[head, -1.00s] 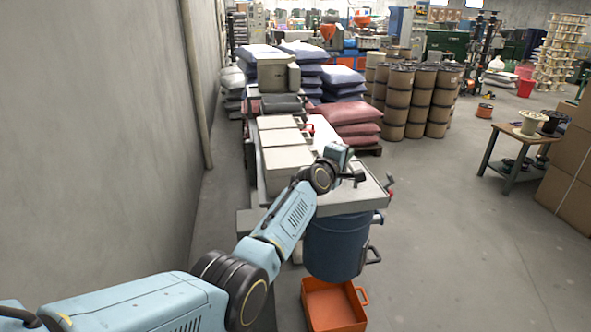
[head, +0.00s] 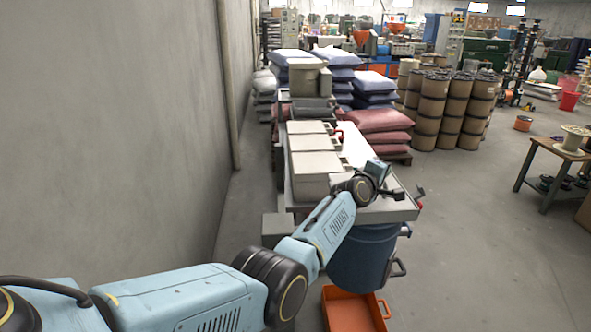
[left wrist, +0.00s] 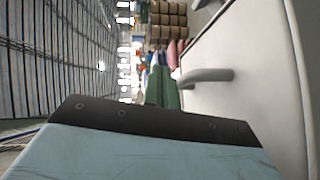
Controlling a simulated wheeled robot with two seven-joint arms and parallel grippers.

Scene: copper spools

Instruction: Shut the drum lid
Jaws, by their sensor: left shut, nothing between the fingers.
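A blue drum (head: 362,258) stands under the front end of a long bench-like machine in the head view. A light grey flat panel (head: 398,208) lies over the drum's top; I cannot tell whether it is the drum lid. My left arm reaches over it, with my left gripper (head: 387,191) shut and empty just above the panel. Whether it touches the panel is unclear. In the left wrist view a pale panel (left wrist: 255,70) with a grey bar handle (left wrist: 207,76) is close on the right. My right gripper is not in view.
An orange bin (head: 354,310) sits on the floor below the drum. A red-tipped lever (head: 420,193) sticks out at the panel's right edge. Pale boxes (head: 312,165) line the machine's left side, near a grey wall (head: 110,130). Floor (head: 470,240) to the right is open.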

